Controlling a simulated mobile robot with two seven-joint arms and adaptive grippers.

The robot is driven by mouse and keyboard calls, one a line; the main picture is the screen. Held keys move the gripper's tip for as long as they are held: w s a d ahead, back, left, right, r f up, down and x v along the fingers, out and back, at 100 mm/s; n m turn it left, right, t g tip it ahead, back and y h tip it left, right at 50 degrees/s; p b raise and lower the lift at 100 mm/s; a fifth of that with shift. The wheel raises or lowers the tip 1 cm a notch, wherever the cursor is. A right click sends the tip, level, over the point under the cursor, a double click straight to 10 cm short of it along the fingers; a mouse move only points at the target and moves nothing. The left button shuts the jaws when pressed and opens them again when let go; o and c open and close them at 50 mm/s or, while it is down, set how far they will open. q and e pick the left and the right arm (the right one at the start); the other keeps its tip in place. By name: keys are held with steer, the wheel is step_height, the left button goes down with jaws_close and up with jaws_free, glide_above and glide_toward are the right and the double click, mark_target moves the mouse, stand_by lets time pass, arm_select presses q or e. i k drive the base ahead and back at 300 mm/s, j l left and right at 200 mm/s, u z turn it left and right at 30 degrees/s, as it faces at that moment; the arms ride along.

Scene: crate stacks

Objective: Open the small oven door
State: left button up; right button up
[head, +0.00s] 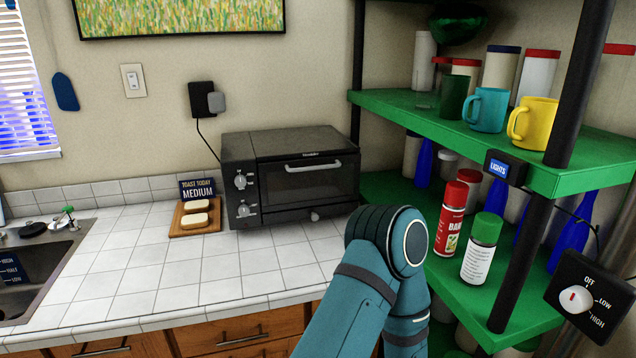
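The small black oven (265,146) stands on the white tiled counter against the back wall. Its front door (308,188) is shut, with a dark window and a silver handle (313,165) along the top edge. Two knobs, an upper knob (240,181) and a lower knob (243,211), sit on the panel left of the door. A teal link of my arm rises from the bottom, in front of the counter and below the oven's right side. Neither gripper shows in this view.
A board with bread slices (195,206) and a sign (197,189) sit left of the oven. A green shelf (395,103) with mugs, jars and bottles stands close on the right. A sink (36,262) is at far left. The counter (190,265) before the oven is clear.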

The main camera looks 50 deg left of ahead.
mark_target(293, 184)
steer(key=k+j+u, duration=0.2)
steer(key=u, duration=0.2)
steer(key=k+j+u, duration=0.15)
steer(key=j+u, duration=0.3)
steer(key=k+j+u, duration=0.15)
steer(key=j+u, duration=0.25)
steer(key=i+l+z, duration=0.25)
steer(key=k+l, duration=0.05)
steer(key=k, duration=0.05)
